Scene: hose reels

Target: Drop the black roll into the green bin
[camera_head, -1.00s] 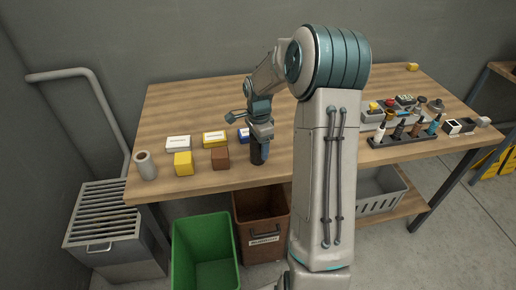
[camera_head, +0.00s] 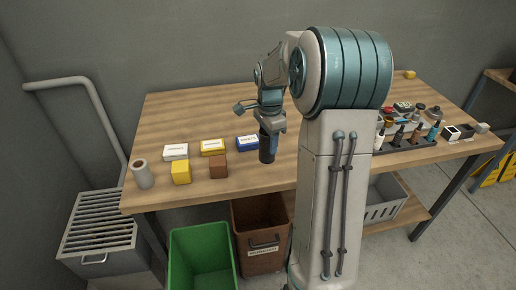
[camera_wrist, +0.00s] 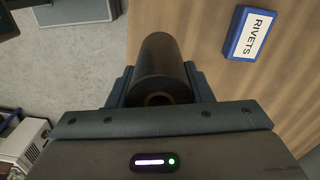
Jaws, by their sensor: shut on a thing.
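The black roll (camera_head: 267,148) is upright in my gripper (camera_head: 269,133), whose jaws are shut on it. In the head view it shows in front of the tabletop near the front edge; I cannot tell exactly how high it is held. The wrist view shows the roll (camera_wrist: 161,68) end-on between the two fingers (camera_wrist: 160,88). The green bin (camera_head: 203,258) stands on the floor in front of the table, below and left of my gripper. Its visible inside looks empty, and its lower part is cut off by the frame.
A brown bin (camera_head: 262,235) stands right of the green one. A grey roll (camera_head: 143,174), a yellow block (camera_head: 181,172), a brown block (camera_head: 218,166) and labelled boxes, including a blue one (camera_head: 247,142), sit on the table (camera_head: 185,109). A slatted metal box (camera_head: 98,235) stands at left.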

